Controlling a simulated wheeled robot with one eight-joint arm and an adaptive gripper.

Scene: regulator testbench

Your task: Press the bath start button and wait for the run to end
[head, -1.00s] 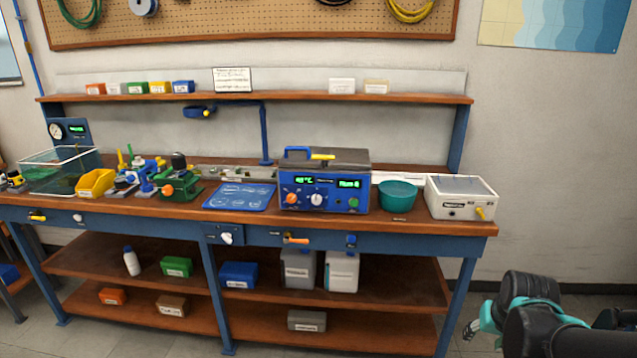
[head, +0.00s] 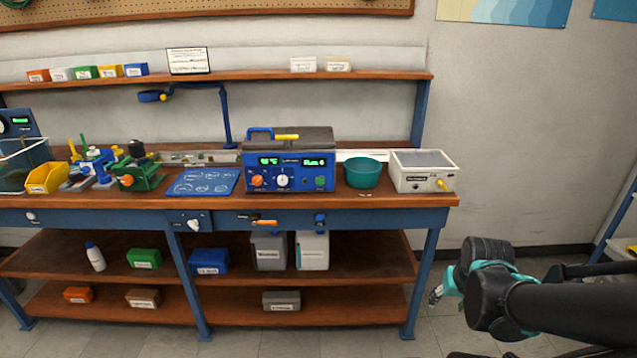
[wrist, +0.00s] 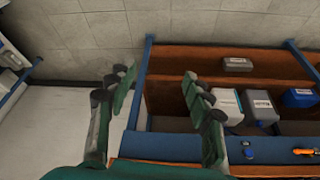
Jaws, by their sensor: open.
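The blue bath unit (head: 290,165) stands on the bench with a grey lid, a blue handle and a yellow lever on top. Its front panel has two lit green displays, an orange knob (head: 257,181), a white knob (head: 282,181) and a round green button (head: 320,182). The display text is too small to read surely. My gripper (head: 436,294) is low at the right, apart from the bench and well away from the bath. In the wrist view my gripper (wrist: 155,90) is open and empty, with its fingers spread in front of the bench's lower shelves.
A teal bowl (head: 362,173) and a white box (head: 424,172) stand right of the bath. A blue mat (head: 202,182) and a green vise (head: 140,176) are to its left. The bench edge (head: 400,201) runs along the front. Open floor lies to the right.

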